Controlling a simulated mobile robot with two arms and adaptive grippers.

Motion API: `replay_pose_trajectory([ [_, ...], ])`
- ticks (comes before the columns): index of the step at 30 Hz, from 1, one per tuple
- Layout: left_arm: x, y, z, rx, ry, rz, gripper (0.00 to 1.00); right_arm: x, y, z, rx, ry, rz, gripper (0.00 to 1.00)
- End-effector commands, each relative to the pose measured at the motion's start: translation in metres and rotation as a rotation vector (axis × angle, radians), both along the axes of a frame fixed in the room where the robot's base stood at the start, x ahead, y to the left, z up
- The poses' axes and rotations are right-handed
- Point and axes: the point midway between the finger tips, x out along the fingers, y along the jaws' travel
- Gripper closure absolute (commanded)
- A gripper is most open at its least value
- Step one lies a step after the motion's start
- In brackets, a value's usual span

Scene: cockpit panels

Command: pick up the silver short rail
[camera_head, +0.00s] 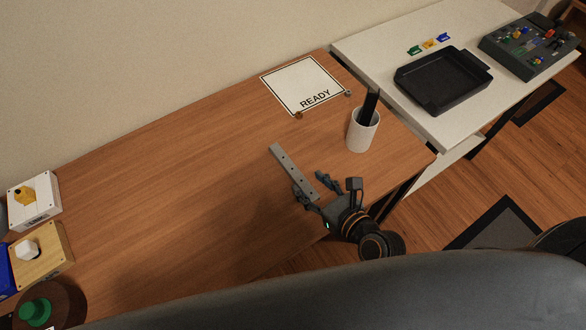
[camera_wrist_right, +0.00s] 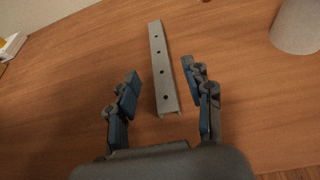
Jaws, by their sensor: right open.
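The silver short rail (camera_head: 292,170) is a straight grey bar with a row of holes, lying on the wooden table. In the right wrist view the rail (camera_wrist_right: 160,68) runs away from me, its near end between my open fingers. My right gripper (camera_head: 312,194) is at the rail's near end, close to the table's front edge. Its blue-padded fingers (camera_wrist_right: 160,87) stand apart on either side of the rail, with a gap on each side. My left gripper is not in view.
A white cup (camera_head: 361,134) holding a dark object stands right of the rail. A READY mat (camera_head: 300,82) lies behind. A white table (camera_head: 460,125) with a black tray (camera_head: 443,106) is at right. Boxes with knobs (camera_head: 42,212) stand far left. The table's middle is clear.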

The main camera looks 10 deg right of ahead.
Motion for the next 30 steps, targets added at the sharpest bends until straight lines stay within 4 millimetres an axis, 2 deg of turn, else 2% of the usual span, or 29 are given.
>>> replay_pose_trajectory([
  [5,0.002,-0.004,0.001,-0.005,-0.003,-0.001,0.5,0.009,0.004,-0.004,0.0,0.001,0.0,0.49],
  [15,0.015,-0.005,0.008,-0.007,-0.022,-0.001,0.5,0.046,0.02,-0.024,-0.001,0.001,0.001,0.49],
  [23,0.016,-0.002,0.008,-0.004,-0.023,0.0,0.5,0.049,0.021,-0.026,-0.001,0.001,0.0,0.49],
  [26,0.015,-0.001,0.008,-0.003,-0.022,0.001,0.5,0.049,0.021,-0.026,-0.001,0.001,0.0,0.65],
  [30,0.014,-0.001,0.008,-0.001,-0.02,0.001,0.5,0.048,0.021,-0.026,-0.001,0.001,0.0,0.94],
])
